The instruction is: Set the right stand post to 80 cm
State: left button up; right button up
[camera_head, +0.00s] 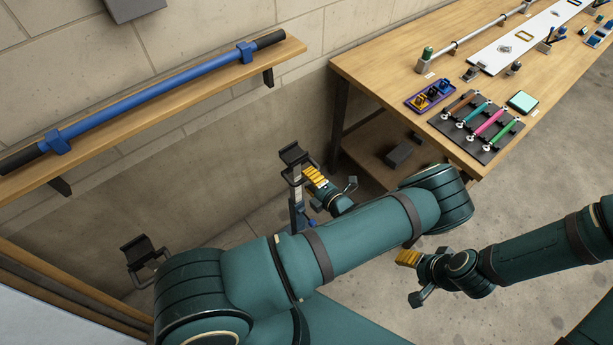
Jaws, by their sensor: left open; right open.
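The right stand (297,203) stands on the floor near the wall. It has a black cradle (292,153) on top, a pale post section below it and a blue part lower down. My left gripper (333,183) is open beside the upper post, on its right; its yellow finger pad overlaps the post in the picture. I cannot tell whether they touch. The stand's foot is hidden behind my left arm, and the post's scale is too small to read. The left stand (140,252) is partly hidden by my arm. My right gripper (410,278) is open and empty above the floor.
A wooden shelf (200,108) on the wall carries a long blue tube (150,98) in blue clamps. A workbench (385,75) at the upper right holds a purple tray (431,96), colored tools on a dark mat and long rails. Floor at the lower right is clear.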

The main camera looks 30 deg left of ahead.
pick_arm(q)
jog(key=v, duration=1)
